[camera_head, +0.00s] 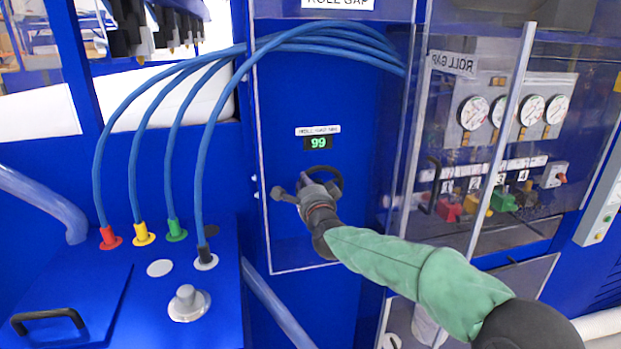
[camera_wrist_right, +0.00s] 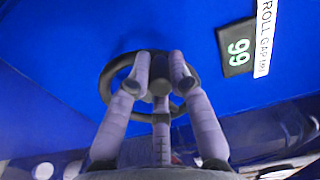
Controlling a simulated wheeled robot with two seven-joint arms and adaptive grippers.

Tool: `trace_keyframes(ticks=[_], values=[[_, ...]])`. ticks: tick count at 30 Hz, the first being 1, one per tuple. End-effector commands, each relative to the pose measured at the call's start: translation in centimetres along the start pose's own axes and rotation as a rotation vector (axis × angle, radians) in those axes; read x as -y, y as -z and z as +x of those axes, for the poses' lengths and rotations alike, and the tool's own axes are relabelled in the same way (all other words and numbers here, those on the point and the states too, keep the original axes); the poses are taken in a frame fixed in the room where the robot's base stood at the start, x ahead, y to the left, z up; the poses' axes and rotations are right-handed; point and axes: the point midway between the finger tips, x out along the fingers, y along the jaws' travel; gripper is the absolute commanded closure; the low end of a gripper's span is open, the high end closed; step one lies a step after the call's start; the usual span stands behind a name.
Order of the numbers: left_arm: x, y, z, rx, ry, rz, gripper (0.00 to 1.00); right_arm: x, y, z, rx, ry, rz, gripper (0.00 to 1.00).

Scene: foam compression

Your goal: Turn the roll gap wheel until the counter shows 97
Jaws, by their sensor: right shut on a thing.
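The roll gap wheel (camera_head: 326,176) is a small black handwheel on the blue panel. In the right wrist view the wheel (camera_wrist_right: 106,80) shows its rim around my fingers. My right gripper (camera_head: 312,184) is at the wheel and partly covers it in the head view. In the right wrist view my right gripper (camera_wrist_right: 160,72) is shut on the wheel, with its fingers around the hub. The counter (camera_head: 318,143) above the wheel shows 99 in green digits. It also shows in the wrist view (camera_wrist_right: 238,48), turned on its side. My left gripper is not in view.
A clear door (camera_head: 478,150) stands open to the right, close to my right arm, with gauges (camera_head: 502,111) behind it. Blue hoses (camera_head: 165,110) curve across the upper left to coloured fittings. A grey knob (camera_head: 187,300) and black handle (camera_head: 48,315) sit at the lower left.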

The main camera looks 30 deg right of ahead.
Motion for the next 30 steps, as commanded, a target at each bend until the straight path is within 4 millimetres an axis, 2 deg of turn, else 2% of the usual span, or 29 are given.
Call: trace_keyframes(ticks=[15, 30], values=[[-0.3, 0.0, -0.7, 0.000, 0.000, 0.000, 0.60, -2.8, -1.7, 0.0, 0.006, 0.001, -0.493, 1.00], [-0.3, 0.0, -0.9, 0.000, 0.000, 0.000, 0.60, -5.2, -1.9, -0.1, 0.009, 0.003, -0.866, 1.00]])
